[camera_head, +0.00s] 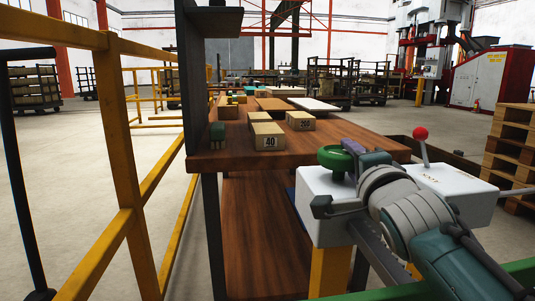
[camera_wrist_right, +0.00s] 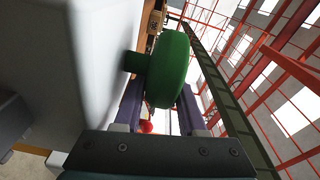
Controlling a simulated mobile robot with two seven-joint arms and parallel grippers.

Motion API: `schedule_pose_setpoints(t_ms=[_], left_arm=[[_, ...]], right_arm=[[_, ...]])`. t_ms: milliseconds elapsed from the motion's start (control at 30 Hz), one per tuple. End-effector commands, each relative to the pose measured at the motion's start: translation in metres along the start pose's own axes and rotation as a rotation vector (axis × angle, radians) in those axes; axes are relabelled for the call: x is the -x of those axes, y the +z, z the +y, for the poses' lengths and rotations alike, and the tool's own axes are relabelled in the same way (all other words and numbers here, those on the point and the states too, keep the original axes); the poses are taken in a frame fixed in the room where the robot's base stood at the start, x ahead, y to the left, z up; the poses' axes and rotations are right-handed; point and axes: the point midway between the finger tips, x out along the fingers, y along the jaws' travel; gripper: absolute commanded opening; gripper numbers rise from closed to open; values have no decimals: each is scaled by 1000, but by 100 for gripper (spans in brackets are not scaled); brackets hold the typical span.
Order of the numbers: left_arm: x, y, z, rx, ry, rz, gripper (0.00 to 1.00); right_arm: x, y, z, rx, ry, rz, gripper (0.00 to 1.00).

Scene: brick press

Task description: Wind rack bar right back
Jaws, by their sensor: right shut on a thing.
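A green handwheel (camera_head: 343,155) sits on top of a white machine housing (camera_head: 327,181), at right of centre in the head view. My right gripper (camera_head: 365,162) reaches it from the right and is shut on it. In the right wrist view the thick green wheel (camera_wrist_right: 168,70) lies between the two fingers of my right gripper (camera_wrist_right: 160,106), and its short hub meets the white housing (camera_wrist_right: 95,60). My left gripper is not in view.
A lever with a red ball (camera_head: 420,133) stands on the white housing right of my wrist. A wooden table (camera_head: 220,158) carries blocks marked 40 (camera_head: 267,142) and 200 (camera_head: 300,121). Yellow railing (camera_head: 130,180) runs at left. Wooden pallets (camera_head: 510,150) are stacked at right.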

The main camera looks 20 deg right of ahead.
Motion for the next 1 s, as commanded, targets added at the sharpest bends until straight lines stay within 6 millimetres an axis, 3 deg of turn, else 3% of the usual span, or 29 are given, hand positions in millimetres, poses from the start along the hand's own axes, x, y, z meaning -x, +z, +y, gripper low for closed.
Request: schedule_pose_setpoints(t_ms=[167,433,800,833,933,1000], left_arm=[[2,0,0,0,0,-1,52],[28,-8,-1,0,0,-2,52],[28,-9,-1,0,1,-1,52],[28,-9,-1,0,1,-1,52],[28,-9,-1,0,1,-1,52],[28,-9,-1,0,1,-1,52]], right_arm=[[0,0,0,2,2,-5,0],[-3,0,-4,8,-18,-117,0],[-2,0,1,2,-21,-136,0],[-2,0,1,2,-21,-136,42],[-2,0,1,2,-21,-136,52],[-2,0,1,1,-22,-136,52]])
